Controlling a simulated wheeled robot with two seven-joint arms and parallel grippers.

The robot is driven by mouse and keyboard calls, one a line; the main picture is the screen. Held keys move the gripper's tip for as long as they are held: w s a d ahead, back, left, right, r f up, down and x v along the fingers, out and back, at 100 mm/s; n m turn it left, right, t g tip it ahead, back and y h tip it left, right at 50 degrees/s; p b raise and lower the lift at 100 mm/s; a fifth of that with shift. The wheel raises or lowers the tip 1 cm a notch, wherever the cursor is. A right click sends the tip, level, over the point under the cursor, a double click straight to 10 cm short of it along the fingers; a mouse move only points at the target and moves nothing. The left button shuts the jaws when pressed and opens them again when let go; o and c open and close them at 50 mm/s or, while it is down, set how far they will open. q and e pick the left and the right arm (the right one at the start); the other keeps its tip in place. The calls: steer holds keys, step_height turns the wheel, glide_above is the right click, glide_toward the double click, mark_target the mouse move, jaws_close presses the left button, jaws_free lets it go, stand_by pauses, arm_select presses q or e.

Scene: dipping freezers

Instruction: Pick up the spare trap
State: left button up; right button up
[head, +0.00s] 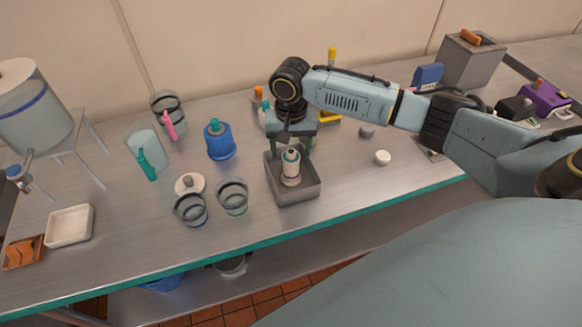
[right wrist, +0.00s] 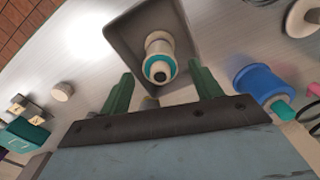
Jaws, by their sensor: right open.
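A small white cylinder with a teal and dark top (head: 291,174), which I take to be the spare trap, stands upright in a grey square tray (head: 300,196) on the metal bench. In the right wrist view the trap (right wrist: 158,48) shows from above inside the tray (right wrist: 112,32). My right gripper (head: 289,150) is above the tray, pointing down, with its green fingers apart and nothing between them. In the right wrist view the fingertips (right wrist: 162,84) are on either side of the trap's top, short of its body. My left gripper is not in view.
A blue bottle (head: 220,143) stands left of the tray, with two clear ringed cups (head: 233,198) nearer the front. A teal edge (head: 345,213) runs along the bench front.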

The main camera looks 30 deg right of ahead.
mark_target(291, 166)
step_height(291, 166, down, 5)
steer(key=shift+w+d+f, duration=0.1)
steer(key=shift+w, duration=0.05)
steer(key=shift+c, duration=0.3)
steer(key=c, duration=1)
